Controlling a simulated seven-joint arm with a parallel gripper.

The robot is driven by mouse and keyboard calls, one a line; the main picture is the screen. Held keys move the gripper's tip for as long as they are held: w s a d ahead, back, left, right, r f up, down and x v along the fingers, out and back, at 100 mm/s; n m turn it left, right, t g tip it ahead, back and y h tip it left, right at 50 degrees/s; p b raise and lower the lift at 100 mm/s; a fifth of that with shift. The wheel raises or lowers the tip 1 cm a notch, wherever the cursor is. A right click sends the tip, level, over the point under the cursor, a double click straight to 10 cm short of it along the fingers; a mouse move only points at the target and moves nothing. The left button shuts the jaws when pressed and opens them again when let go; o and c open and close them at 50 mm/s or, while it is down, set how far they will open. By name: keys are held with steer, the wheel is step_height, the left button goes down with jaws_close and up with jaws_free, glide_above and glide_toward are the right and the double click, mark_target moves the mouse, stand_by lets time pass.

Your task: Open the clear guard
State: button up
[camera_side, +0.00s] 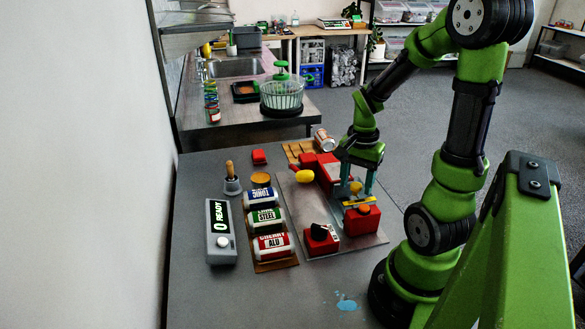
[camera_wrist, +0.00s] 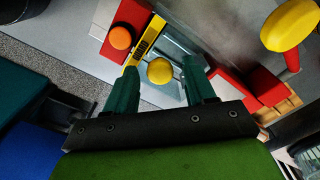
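The clear guard (camera_wrist: 172,90) is a see-through panel with a yellow-and-black strip (camera_wrist: 142,48) along one edge. A round yellow knob (camera_wrist: 160,71) shows at it. The strip (camera_side: 358,201) and knob (camera_side: 355,187) also show in the side view, at the red box with an orange button (camera_side: 364,210). My gripper (camera_side: 355,192) points down there. In the wrist view its teal fingers (camera_wrist: 161,66) are spread, with the knob between them and gaps on both sides. The panel's outline is faint, and its tilt is hard to tell.
A red press with a yellow knob (camera_side: 305,176) stands left of my gripper, and a red box with a black dial (camera_side: 321,238) stands in front. Labelled cans (camera_side: 266,216) and a grey READY display (camera_side: 220,232) are further left. A blue puddle (camera_side: 346,302) lies on the front table.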

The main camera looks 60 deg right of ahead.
jaws_close()
steer(key=shift+w, duration=0.1)
steer(key=w+d, duration=0.7)
steer(key=d, duration=0.1)
steer(key=shift+w+r, duration=0.1)
steer(key=shift+w, duration=0.25)
steer(key=shift+o, duration=0.6)
jaws_free()
steer(key=shift+a, duration=0.1)
